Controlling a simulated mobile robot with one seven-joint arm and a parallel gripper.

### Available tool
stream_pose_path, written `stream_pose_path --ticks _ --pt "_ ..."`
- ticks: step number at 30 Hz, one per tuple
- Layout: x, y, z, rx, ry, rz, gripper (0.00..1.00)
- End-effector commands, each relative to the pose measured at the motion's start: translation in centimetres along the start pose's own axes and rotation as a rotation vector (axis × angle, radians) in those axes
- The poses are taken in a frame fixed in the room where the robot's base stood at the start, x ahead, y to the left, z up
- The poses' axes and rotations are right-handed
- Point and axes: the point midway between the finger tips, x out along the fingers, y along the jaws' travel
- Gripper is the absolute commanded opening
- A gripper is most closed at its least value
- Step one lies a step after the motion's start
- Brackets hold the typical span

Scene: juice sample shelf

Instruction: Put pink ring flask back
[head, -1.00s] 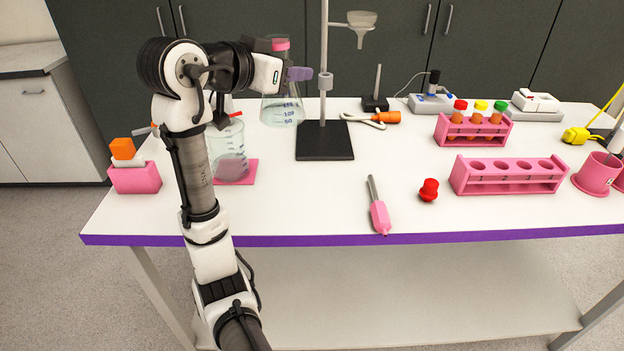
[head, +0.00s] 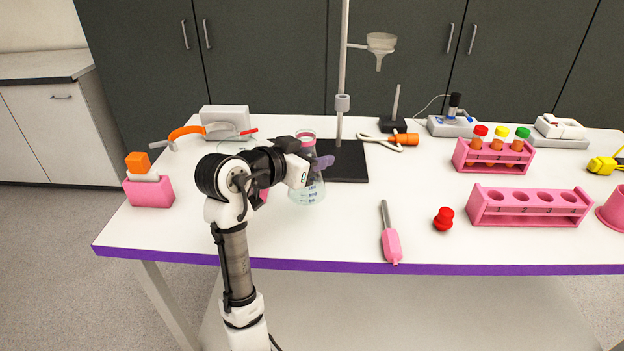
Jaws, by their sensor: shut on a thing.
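The pink ring flask (head: 307,192) is a clear conical flask with a pink ring at its neck and volume marks on its side. My gripper (head: 310,163) is shut on its upper part, with a purple finger showing to the right of the neck. The flask is upright, just left of the stand's black base. I cannot tell whether its bottom is touching the table.
The stand (head: 352,165) with a funnel (head: 381,45) rises close to the flask. A pink screwdriver-like tool (head: 391,243), a red stopper (head: 443,219) and a pink rack (head: 528,208) lie to the right. My arm mostly hides the beaker area.

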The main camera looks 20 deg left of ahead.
Motion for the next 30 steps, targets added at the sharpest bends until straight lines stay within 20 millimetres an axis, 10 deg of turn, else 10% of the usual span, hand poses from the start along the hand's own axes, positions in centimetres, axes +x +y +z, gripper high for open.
stream_pose_path --ticks 16,29,30 --pt "1.7 0.2 5.6 -0.001 0.000 0.001 0.10" --pt "2.0 0.2 6.3 0.002 0.001 0.000 0.10" --pt "2.0 0.2 6.2 0.001 0.000 0.000 0.47"
